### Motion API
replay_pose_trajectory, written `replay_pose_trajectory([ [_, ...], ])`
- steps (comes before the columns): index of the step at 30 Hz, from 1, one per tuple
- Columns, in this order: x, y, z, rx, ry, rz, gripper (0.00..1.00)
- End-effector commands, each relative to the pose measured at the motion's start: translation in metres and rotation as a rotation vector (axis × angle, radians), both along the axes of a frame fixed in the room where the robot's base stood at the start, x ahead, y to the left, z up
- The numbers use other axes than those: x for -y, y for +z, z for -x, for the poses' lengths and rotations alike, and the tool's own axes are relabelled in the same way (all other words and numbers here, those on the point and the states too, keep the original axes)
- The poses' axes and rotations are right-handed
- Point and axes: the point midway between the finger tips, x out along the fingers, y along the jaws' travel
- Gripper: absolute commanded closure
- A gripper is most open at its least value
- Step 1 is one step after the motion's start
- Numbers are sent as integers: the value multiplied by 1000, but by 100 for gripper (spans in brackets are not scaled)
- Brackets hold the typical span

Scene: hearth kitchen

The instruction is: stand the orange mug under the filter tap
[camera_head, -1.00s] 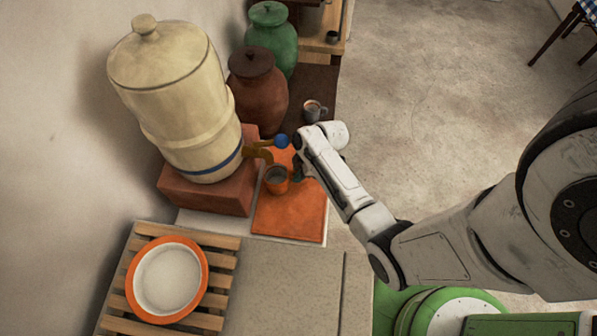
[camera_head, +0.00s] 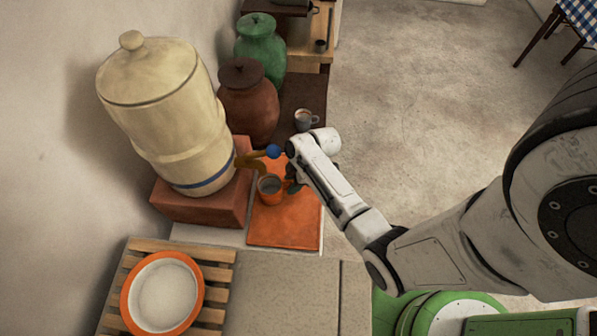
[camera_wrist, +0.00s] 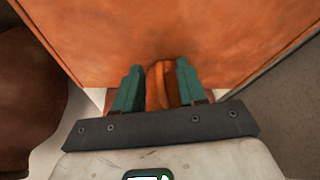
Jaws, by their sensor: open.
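The orange mug (camera_head: 269,190) stands upright on the orange mat (camera_head: 285,226), close below the brass spout of the filter tap (camera_head: 256,160), which has a blue knob. From this angle I cannot tell whether the mug is exactly under the outlet. My gripper (camera_head: 293,183) is at the mug's right side, partly hidden by my arm. In the wrist view, the open teal fingers (camera_wrist: 159,86) stand on either side of the orange handle (camera_wrist: 160,88), with gaps visible beside it. The mug's body is hard to separate from the mat there.
The cream water filter (camera_head: 170,120) stands on a brick-red block (camera_head: 205,205) behind the tap. A brown jar (camera_head: 248,105), a green jar (camera_head: 260,48) and a grey mug (camera_head: 304,120) stand beyond. An orange-rimmed bowl (camera_head: 127,300) sits on a slatted rack (camera_head: 215,285) in front.

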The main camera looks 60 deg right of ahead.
Motion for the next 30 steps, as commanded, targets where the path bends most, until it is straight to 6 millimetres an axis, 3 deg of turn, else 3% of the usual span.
replay_pose_trajectory([
  [12,18,73,25,3,-2,2,59],
  [21,25,104,37,-1,-2,0,59],
  [26,4,108,43,-60,-50,-1,59],
  [30,-37,116,59,-171,-183,14,59],
])
